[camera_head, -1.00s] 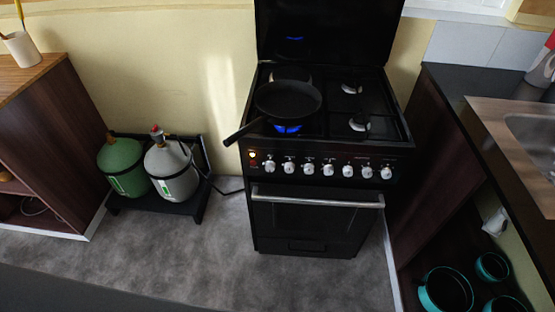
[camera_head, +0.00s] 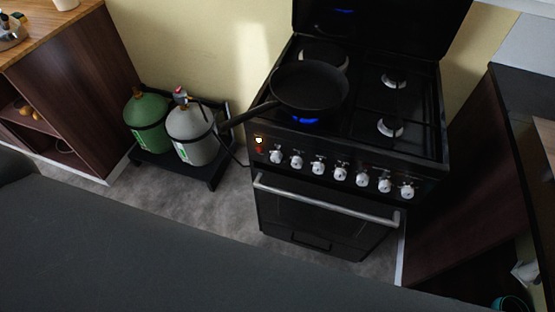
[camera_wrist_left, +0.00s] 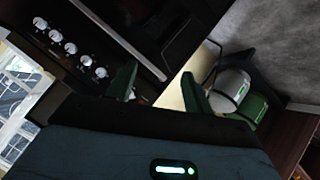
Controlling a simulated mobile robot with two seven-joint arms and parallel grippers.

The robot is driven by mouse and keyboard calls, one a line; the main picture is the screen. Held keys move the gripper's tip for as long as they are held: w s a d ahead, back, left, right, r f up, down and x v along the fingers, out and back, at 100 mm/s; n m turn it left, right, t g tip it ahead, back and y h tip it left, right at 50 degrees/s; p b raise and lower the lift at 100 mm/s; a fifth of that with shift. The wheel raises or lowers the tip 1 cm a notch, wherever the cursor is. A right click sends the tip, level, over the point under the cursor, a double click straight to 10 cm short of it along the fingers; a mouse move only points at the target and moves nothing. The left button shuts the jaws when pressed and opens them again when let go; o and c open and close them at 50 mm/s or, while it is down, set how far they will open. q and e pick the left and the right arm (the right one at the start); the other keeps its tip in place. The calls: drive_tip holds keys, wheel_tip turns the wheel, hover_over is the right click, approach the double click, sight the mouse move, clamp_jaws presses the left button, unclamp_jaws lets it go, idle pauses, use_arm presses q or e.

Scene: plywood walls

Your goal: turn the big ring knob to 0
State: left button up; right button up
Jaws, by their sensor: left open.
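A black gas stove (camera_head: 330,205) stands against the wall. Its front panel carries a row of several silver-white knobs (camera_head: 340,173), with a small lit orange light (camera_head: 259,140) at the left end. Which knob is the big ring one, I cannot tell, and the markings are too small to read. A blue flame (camera_head: 305,121) burns under a black frying pan (camera_head: 310,88) on the front left burner. The left wrist view shows the knobs (camera_wrist_left: 70,47) at upper left. My left gripper (camera_wrist_left: 160,76) is open and empty, its green fingers apart from the knobs. My right gripper is not in view.
A green gas bottle (camera_head: 147,122) and a grey one (camera_head: 193,135) stand on a low black stand left of the stove. The oven handle (camera_head: 325,201) sticks out below the knobs. The pan handle (camera_head: 248,115) points left. Cabinets flank both sides.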

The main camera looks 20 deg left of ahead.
use_arm(q)
drive_tip(key=w+d+r+n+t+b, duration=0.2)
drive_tip(key=w+d+n+t+b, duration=0.15)
drive_tip(key=w+n, duration=0.8)
drive_tip(key=n+t+y+b, duration=0.3)
drive_tip(key=n+t+b, duration=0.1)
drive_tip(key=n, duration=1.9)
approach(275, 160)
drive_tip(key=w, duration=0.7)
drive_tip(key=shift+w+d+p, duration=0.15)
drive_tip(key=shift+w+p, duration=0.1)
drive_tip(key=shift+p, duration=0.15)
drive_tip(key=shift+w+f, duration=0.1)
drive_tip(key=shift+w, duration=0.45)
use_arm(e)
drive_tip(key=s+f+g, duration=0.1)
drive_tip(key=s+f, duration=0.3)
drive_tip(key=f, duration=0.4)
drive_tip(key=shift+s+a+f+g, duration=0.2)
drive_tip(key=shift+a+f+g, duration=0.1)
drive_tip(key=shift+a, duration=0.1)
use_arm(q)
drive_tip(key=c, duration=1)
drive_tip(key=shift+o, duration=0.2)
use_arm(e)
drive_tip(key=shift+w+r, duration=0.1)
